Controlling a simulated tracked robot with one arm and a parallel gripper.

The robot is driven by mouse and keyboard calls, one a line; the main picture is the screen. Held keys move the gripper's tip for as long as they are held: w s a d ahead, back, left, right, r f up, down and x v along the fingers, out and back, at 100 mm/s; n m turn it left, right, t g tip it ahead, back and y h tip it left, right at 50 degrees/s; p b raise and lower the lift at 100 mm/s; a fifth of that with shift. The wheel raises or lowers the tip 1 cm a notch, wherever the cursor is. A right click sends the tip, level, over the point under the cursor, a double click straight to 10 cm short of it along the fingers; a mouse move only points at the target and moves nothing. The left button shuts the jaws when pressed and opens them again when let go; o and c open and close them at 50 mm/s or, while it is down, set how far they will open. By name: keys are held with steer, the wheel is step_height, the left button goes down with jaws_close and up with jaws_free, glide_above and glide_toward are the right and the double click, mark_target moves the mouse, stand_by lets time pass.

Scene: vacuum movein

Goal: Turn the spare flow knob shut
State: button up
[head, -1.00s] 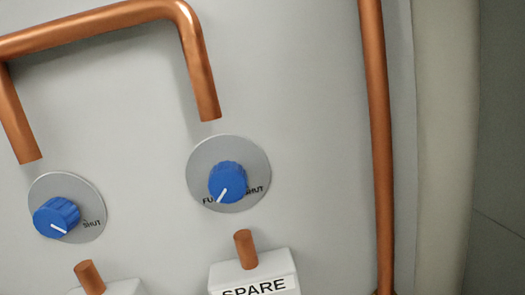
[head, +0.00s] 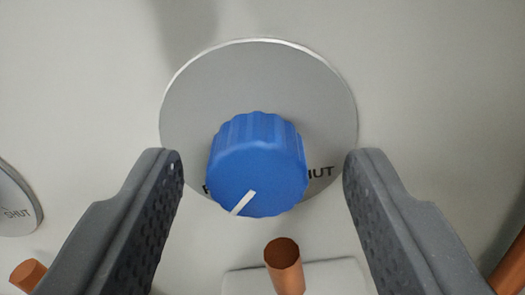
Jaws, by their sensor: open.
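The spare flow knob (head: 257,160) is a ribbed blue knob on a round grey dial plate (head: 260,75). Its white pointer line points down and left, toward a label that the knob mostly hides. The partly covered word SHUT is on the right side of the plate. My gripper (head: 262,165) is open, with one dark grey finger on each side of the knob. Clear gaps show between both fingers and the knob, and it appears untouched.
A copper pipe stub (head: 284,265) rises just below the knob from a pale block (head: 335,275). Another dial plate (head: 14,205) marked SHUT is cut off at the left edge, above another copper stub (head: 28,274). A copper pipe (head: 510,268) shows at the lower right.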

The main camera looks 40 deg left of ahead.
steer(key=c, duration=1)
